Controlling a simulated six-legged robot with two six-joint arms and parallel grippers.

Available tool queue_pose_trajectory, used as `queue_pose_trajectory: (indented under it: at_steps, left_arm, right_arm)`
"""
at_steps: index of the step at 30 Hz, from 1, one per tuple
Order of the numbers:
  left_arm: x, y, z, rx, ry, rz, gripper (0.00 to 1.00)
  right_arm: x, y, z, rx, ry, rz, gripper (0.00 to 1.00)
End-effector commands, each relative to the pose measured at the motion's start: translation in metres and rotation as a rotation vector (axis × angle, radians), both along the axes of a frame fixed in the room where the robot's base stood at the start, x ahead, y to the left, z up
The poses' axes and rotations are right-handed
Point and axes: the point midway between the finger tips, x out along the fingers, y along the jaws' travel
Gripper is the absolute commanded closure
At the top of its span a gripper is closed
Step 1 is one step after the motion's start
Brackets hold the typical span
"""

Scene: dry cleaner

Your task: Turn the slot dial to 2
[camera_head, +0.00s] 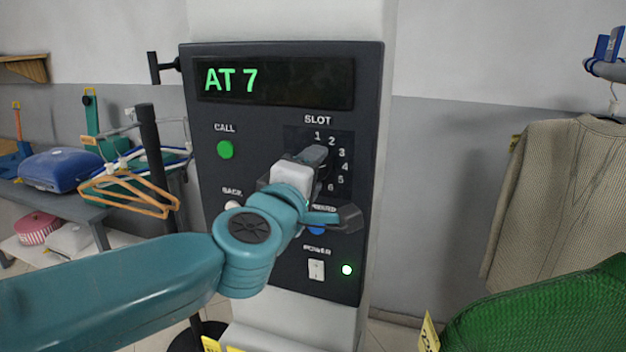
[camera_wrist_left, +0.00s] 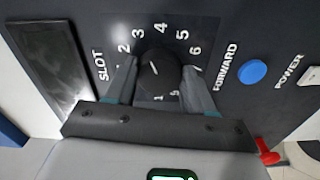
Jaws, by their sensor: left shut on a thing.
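The slot dial (camera_wrist_left: 157,84) is a dark round knob with a short white pointer line, inside a ring of white numerals on the dark control panel (camera_head: 212,165). My left gripper (camera_wrist_left: 158,68) has one finger on each side of the knob and is shut on it. The pointer slants across the knob; I cannot tell exactly which numeral it marks. In the head view my gripper and wrist cover the dial and part of the numeral ring. The green display (camera_head: 275,82) reads "AT 7". My right gripper is not in view.
The panel has a green call button (camera_head: 225,150), a blue forward button (camera_wrist_left: 252,71), and a power switch (camera_head: 316,269) beside a lit green light. Orange hangers (camera_head: 125,190) hang to the left. A beige knitted garment (camera_head: 560,200) and a green garment (camera_head: 560,315) are to the right.

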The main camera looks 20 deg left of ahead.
Motion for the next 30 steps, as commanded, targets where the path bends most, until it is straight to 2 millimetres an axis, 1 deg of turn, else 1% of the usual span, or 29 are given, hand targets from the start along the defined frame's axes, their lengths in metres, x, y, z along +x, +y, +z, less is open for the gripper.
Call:
queue_pose_trajectory:
  at_steps: [1,3,15,21,30]
  left_arm:
    - [0.0,0.002,0.0,-0.046,-0.003,0.005,0.77]
    - [0.0,0.002,0.0,-0.112,0.0,0.005,0.77]
    - [0.0,0.002,0.0,-0.457,0.013,0.006,0.77]
    - [0.0,0.002,0.0,-0.574,0.019,0.006,0.77]
    - [0.0,0.002,0.0,-0.663,0.024,0.007,0.77]
  right_arm:
    - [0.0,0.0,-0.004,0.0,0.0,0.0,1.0]
    - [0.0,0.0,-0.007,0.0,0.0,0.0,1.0]
    - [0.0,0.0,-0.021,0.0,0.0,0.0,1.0]
    - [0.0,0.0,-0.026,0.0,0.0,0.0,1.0]
    - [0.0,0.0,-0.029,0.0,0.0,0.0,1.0]
